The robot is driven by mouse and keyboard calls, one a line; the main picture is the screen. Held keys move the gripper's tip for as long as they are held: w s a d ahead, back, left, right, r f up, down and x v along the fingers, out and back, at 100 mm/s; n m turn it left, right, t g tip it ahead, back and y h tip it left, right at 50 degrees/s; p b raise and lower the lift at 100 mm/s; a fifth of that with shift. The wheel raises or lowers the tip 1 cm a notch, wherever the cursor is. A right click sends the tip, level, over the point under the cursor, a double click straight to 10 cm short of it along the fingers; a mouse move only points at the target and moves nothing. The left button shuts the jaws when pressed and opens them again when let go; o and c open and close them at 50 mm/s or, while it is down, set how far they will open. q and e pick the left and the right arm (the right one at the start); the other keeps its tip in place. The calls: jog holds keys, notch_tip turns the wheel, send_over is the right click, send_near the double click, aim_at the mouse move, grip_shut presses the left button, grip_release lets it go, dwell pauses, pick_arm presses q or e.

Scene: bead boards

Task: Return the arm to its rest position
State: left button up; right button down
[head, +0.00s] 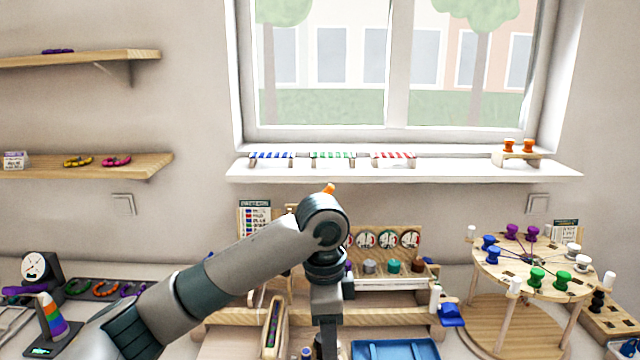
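My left arm comes in from the lower left, rises to a bent joint in front of the wooden rack, then drops straight down. My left gripper (328,340) hangs at the bottom edge of the head view, low in front of the rack. Its fingertips are not clearly seen, so I cannot tell whether it is open or shut or holds anything. My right arm and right gripper are not in view.
A wooden rack (390,310) stands behind my arm, with a blue tray (395,349) in front. A round peg table (530,262) is at right. A striped cone (50,318) and a dial (36,268) are at left. Shelves and a windowsill (400,172) are above.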

pick_arm(q)
jog(key=s+f+n+t+h, duration=0.1)
jog(key=s+f+n+h, duration=0.1)
jog(key=s+f, duration=0.35)
jog(key=s+a+f+n+h, duration=0.1)
jog(key=s+f+n, duration=0.15)
jog(key=f, duration=0.65)
jog(key=s+f+n+t+h, duration=0.1)
jog(key=s+f+n+h, duration=0.2)
jog(key=f, duration=0.4)
jog(key=s+a+f+n+t+y, duration=0.1)
jog(key=s+a+f+n+y, duration=0.3)
jog(key=s+a, duration=0.7)
jog(key=s+a+f+n+t+y, duration=0.1)
jog(key=s+a+f+n+y, duration=0.25)
jog(key=s+a+f, duration=0.55)
jog(key=s+a+f+g, duration=0.1)
jog(key=a+f, duration=0.1)
jog(key=f, duration=1.1)
jog(key=s+a+f+g, duration=0.1)
jog(key=s+f, duration=0.1)
jog(key=f, duration=1.2)
jog(key=s+a+f+g, duration=0.1)
jog(key=s+a+f, duration=0.2)
jog(key=s+f, duration=1.3)
jog(key=shift+s+a+h, duration=0.15)
jog(key=shift+s+h, duration=0.2)
jog(key=shift+s, duration=0.2)
